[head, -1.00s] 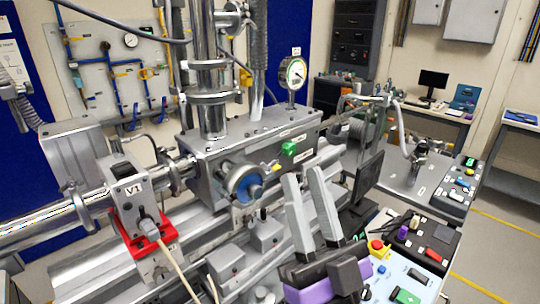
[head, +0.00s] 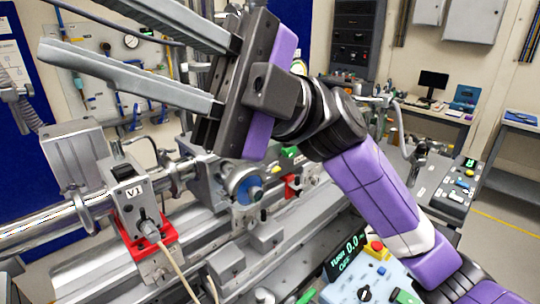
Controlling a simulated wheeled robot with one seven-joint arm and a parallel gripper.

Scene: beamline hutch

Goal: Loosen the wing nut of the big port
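The big port (head: 246,186) is a round metal flange with a blue centre on the front of the steel chamber. It shows below my gripper, and its upper edge is close to my gripper's outline. A wing nut on it is too small to tell apart for certain. My gripper (head: 48,30) is raised high in front of the chamber. Its two long grey fingers point left and stand well apart, with nothing between them. My gripper and arm hide most of the chamber's top and the column above it.
A V1 valve box (head: 131,196) on a red bracket (head: 150,246) stands left of the port. A red part (head: 292,188) sits right of the port. A control panel (head: 365,287) with a display reading TURN 0.0 (head: 345,256) is at the lower right, near my arm.

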